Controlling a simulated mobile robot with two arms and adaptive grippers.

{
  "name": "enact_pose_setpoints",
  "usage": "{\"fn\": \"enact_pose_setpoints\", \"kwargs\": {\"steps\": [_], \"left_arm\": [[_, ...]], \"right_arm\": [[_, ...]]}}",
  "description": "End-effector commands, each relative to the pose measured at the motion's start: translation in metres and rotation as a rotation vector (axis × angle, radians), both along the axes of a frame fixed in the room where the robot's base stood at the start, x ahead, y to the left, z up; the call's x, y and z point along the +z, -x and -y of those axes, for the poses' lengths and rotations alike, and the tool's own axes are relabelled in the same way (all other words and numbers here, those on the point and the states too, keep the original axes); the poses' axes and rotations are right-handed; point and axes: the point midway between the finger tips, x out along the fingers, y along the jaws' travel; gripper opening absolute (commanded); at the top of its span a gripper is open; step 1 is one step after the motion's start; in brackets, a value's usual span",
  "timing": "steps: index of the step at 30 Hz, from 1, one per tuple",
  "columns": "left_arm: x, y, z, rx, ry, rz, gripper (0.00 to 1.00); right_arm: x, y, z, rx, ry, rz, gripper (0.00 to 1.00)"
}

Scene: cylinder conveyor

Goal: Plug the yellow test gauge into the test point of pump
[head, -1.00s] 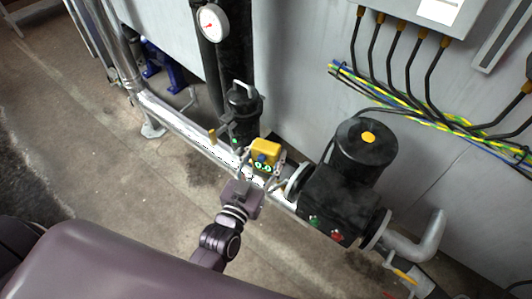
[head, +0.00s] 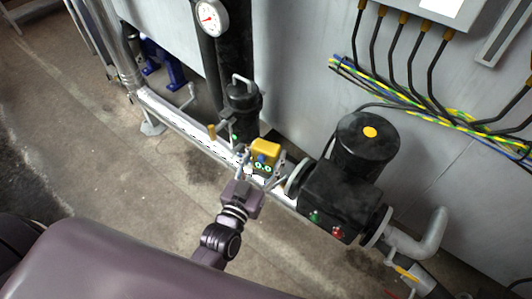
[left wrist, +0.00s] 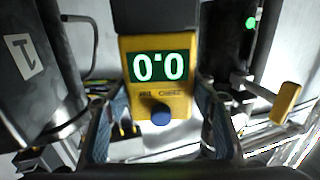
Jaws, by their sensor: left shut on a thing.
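The yellow test gauge (head: 264,152) is held in my left gripper (head: 260,174), above the silver pipe between the black filter housing and the pump. In the left wrist view the gauge (left wrist: 157,72) faces me, with a green display reading 0.0 and a blue knob. The fingers of the left gripper (left wrist: 160,132) are on both sides of it. The black pump (head: 340,195) stands to the right in the head view, with a yellow dot on its motor and green and red buttons. I cannot make out its test point. My right gripper is not in view.
A black filter housing (head: 242,105) with a green light stands just behind and left of the gauge. A yellow-handled valve (head: 212,132) is near it. The silver pipe (head: 180,124) runs along the wall. Cables (head: 430,112) hang on the wall. Floor at the left is open.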

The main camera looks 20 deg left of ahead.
Motion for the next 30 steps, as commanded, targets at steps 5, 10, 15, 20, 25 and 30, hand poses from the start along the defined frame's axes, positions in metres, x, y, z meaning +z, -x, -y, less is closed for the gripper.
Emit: {"fn": "enact_pose_setpoints", "kwargs": {"steps": [5, 10, 15, 20, 25, 30], "left_arm": [[-0.004, 0.000, 0.000, 0.000, 0.000, 0.003, 0.18], [-0.008, 0.000, 0.000, 0.000, 0.000, 0.003, 0.18], [-0.013, 0.000, 0.000, 0.000, 0.000, 0.001, 0.18], [-0.015, 0.000, 0.000, 0.000, 0.000, -0.001, 0.18], [-0.015, 0.000, 0.000, -0.001, 0.000, -0.003, 0.52], [-0.015, 0.000, 0.000, 0.000, 0.000, -0.002, 0.71]], "right_arm": [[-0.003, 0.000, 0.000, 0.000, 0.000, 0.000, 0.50], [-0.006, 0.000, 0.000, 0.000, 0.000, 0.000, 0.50], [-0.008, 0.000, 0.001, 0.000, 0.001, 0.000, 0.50], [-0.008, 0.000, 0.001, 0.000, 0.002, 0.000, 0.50], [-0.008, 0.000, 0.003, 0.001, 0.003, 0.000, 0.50], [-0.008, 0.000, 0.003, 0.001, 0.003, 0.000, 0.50]]}}
